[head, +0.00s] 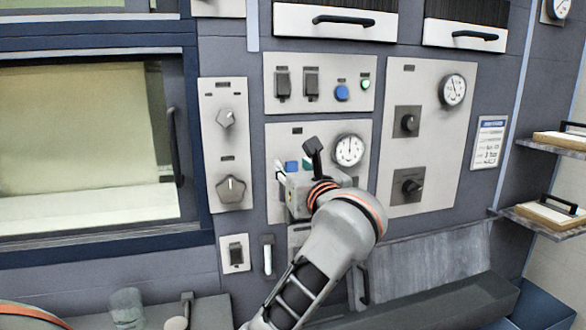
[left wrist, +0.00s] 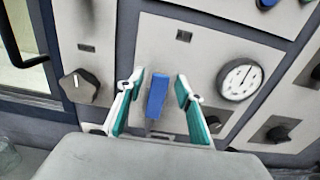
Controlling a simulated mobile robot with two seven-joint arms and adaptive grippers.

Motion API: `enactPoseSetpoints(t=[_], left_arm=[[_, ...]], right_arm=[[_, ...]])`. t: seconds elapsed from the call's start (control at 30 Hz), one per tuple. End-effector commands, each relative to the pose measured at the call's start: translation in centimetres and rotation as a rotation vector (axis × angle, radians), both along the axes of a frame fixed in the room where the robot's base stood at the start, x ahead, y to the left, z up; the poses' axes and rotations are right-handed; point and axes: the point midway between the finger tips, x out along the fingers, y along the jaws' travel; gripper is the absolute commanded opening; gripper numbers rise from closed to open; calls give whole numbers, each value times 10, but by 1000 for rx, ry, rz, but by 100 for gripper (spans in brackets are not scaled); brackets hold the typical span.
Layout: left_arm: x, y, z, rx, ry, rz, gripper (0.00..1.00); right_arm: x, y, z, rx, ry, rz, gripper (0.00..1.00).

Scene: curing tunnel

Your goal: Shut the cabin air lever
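A blue lever handle (left wrist: 157,97) stands out from a pale grey panel (left wrist: 207,48); in the head view a small blue part of it (head: 292,167) shows past my gripper. Its label is too small to read. My left gripper (left wrist: 159,88) is open in front of this panel, with one teal-padded finger on each side of the handle. Gaps show between the handle and both pads. In the head view my left gripper (head: 297,166) and wrist hide most of the lever's base. My right gripper is not in view.
A round gauge (head: 349,150) sits right of the lever, and a panel with two knobs (head: 231,188) sits left. A switch panel (head: 319,83) is above. A small white lever (head: 268,255) is below. Shelves (head: 548,219) stick out at the right.

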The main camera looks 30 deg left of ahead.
Motion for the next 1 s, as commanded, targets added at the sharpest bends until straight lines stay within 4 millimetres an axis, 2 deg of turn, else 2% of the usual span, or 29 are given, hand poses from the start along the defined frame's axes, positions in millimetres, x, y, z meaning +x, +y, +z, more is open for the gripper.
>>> enactPoseSetpoints(t=[0.03,0.2,0.53,0.57,0.67,0.7,1.0], left_arm=[[5,6,-2,3,0,2,36],[15,17,-1,2,1,1,36],[17,21,0,1,-1,0,36],[17,20,0,1,-1,0,31],[17,20,0,1,-1,0,5],[17,20,0,0,0,0,0],[22,20,0,6,7,0,0]], right_arm=[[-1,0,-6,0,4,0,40],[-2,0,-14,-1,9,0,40],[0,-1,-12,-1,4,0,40],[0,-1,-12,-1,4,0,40],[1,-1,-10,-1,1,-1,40],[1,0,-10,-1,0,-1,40],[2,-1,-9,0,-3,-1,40]])
